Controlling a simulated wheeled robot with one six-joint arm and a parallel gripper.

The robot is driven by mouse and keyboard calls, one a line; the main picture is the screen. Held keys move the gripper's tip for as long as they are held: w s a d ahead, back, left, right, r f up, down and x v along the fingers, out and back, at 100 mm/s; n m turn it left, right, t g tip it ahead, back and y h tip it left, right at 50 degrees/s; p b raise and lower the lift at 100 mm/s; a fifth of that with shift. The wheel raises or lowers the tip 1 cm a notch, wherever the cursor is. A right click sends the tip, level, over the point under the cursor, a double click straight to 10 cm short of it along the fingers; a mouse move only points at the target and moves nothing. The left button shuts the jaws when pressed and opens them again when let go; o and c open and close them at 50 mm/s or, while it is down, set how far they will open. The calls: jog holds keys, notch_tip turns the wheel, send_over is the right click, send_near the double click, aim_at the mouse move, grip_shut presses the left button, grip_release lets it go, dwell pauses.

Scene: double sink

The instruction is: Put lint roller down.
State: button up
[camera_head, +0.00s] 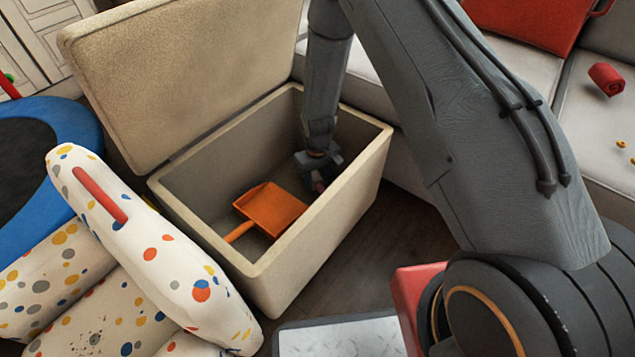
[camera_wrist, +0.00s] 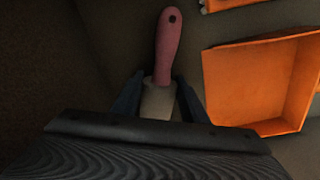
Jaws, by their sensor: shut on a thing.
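The lint roller (camera_wrist: 168,50) has a pink handle and a pale roller end. In the wrist view my gripper (camera_wrist: 155,98) is shut on it, with one dark finger on each side of the pale end. The handle points away from my gripper. In the head view my gripper (camera_head: 318,165) is down inside the open beige storage box (camera_head: 255,268), near its right wall. Only a small pinkish bit of the lint roller shows there, below the fingers. I cannot tell whether the roller touches the box floor.
An orange dustpan (camera_head: 272,208) lies inside the box, left of my gripper. The box's lid (camera_head: 180,75) stands open at the back left. A spotted armchair (camera_head: 150,240) is at the left front. A sofa with a red rolled item (camera_head: 606,78) is at the right.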

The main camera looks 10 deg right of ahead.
jog(key=shift+f, duration=0.35)
jog(key=shift+f, duration=0.15)
jog(key=o, duration=1)
notch_tip(320, 180, up, 14)
jog(key=p, duration=0.6)
notch_tip(320, 180, up, 12)
send_over(317, 179)
jog(key=s+a, duration=0.4)
jog(key=a, duration=0.2)
jog(key=s+a+r, duration=0.4)
jog(key=s+r, duration=0.4)
jog(key=r, duration=0.3)
jog(key=s+r, duration=0.4)
jog(key=s, duration=0.4)
jog(key=s+r+n+y, duration=0.1)
jog(key=s+r, duration=0.4)
jog(key=s, duration=0.2)
jog(key=s+d+r+n, duration=0.1)
jog(key=s+r, duration=0.3)
jog(key=s, duration=0.4)
jog(key=shift+s+r+y, duration=0.15)
jog(key=shift+s+y, duration=0.15)
jog(key=shift+y, duration=0.1)
